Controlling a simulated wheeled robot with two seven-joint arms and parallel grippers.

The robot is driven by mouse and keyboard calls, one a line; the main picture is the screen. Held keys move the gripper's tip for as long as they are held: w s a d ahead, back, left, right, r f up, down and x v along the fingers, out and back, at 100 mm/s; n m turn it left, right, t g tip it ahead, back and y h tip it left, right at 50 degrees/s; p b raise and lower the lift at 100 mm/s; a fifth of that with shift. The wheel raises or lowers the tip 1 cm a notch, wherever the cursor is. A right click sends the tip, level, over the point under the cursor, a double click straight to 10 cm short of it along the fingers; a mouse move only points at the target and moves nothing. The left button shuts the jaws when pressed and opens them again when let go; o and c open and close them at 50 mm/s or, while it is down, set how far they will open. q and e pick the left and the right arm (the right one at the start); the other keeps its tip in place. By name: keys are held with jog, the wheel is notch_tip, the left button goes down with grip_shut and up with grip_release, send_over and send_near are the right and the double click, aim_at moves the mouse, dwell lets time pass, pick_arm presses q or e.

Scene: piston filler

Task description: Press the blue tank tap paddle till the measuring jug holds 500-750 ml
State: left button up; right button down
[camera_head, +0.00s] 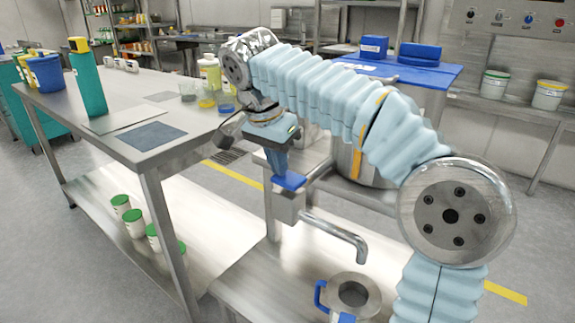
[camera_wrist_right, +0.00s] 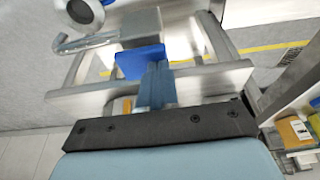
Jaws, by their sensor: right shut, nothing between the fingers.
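The blue tap paddle (camera_head: 290,181) sits on top of the metal tap block, and it also shows in the wrist view (camera_wrist_right: 141,62). My right gripper (camera_head: 279,171) is shut and empty, pointing down with its fingertips at the paddle. In the right wrist view the blue fingers (camera_wrist_right: 156,82) overlap the paddle's edge; I cannot tell whether they touch it. The steel measuring jug (camera_head: 355,296) with blue handle stands below the curved spout (camera_head: 345,235). Its inside looks grey; the liquid level cannot be read. No stream shows from the spout. My left gripper is out of view.
A steel table (camera_head: 110,105) at left carries bottles, a blue tub (camera_head: 46,74) and a dark mat (camera_head: 152,135). White tubs with green lids (camera_head: 134,222) stand on its lower shelf.

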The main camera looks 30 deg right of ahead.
jog(key=shift+f+b, duration=0.5)
jog(key=shift+f, duration=0.45)
jog(key=shift+a+f, duration=0.1)
jog(key=shift+f, duration=0.05)
dwell(6.9)
